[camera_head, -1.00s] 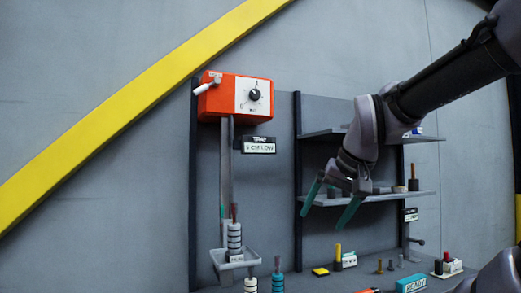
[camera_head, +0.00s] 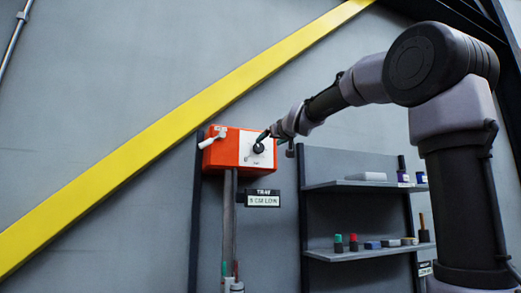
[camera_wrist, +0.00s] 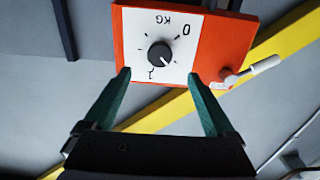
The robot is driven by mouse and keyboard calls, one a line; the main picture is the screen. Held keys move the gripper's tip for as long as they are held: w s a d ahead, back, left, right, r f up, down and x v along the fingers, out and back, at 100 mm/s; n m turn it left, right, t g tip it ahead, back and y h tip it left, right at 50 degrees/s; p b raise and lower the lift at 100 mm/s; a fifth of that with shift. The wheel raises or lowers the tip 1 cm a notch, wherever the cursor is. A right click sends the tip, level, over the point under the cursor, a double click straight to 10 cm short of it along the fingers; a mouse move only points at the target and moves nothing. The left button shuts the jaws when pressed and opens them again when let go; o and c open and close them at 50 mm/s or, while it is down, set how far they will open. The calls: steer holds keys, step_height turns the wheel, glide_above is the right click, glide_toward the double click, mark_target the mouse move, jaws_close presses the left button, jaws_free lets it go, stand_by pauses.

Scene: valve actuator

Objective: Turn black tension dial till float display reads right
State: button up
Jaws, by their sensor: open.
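The black tension dial (camera_head: 258,147) sits on a white scale plate on the front of an orange box (camera_head: 222,152). In the wrist view the dial (camera_wrist: 160,52) shows upside down, with the marks 0, 1 and KG around it. My gripper (camera_wrist: 158,75) is open, its two green fingers on either side of the dial's lower side and apart from it. In the head view my gripper (camera_head: 268,139) is at the plate and partly covers it. The float display (camera_head: 263,200) below the box appears to read "5 CM LOW".
A white-handled lever (camera_head: 213,138) sticks out of the box's left side. A shelf unit (camera_head: 365,185) with several small items stands to the right. A grey post (camera_head: 228,215) runs down under the box.

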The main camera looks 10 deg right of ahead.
mark_target(260, 148)
steer(key=x, duration=1)
steer(key=shift+w, duration=0.1)
